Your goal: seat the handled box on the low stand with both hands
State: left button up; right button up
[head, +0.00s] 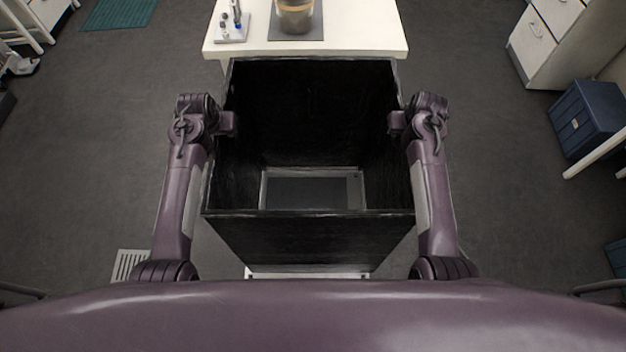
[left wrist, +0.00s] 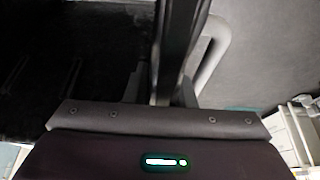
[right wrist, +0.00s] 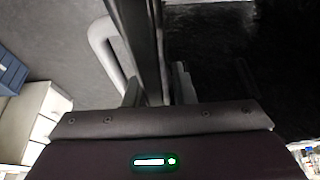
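The handled box (head: 310,238) is a large black open-topped box, upright in front of me in the head view. A pale-framed grey panel, seemingly the low stand (head: 312,172), shows inside the box's bottom. A white edge also shows below the box's near wall. I cannot tell whether box and stand touch. My left gripper (head: 229,122) is at the box's left wall and my right gripper (head: 395,122) at its right wall. In both wrist views, fingers close around the wall's rim (left wrist: 180,50) (right wrist: 147,50), beside a grey looped handle (left wrist: 215,55) (right wrist: 103,50).
A white table (head: 370,35) lies just beyond the box, with a jar (head: 295,17) on a dark pad and a small rack (head: 232,27). A blue bin (head: 590,120) and white cabinet (head: 545,45) stand at right.

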pick_arm(q)
grip_shut()
pick_arm(e)
grip_shut()
dwell(0.8)
pick_arm(q)
jog(key=shift+w+r, duration=0.15)
jog(key=shift+r, duration=0.05)
pick_arm(e)
jog(key=shift+w+r, duration=0.15)
jog(key=shift+r, duration=0.1)
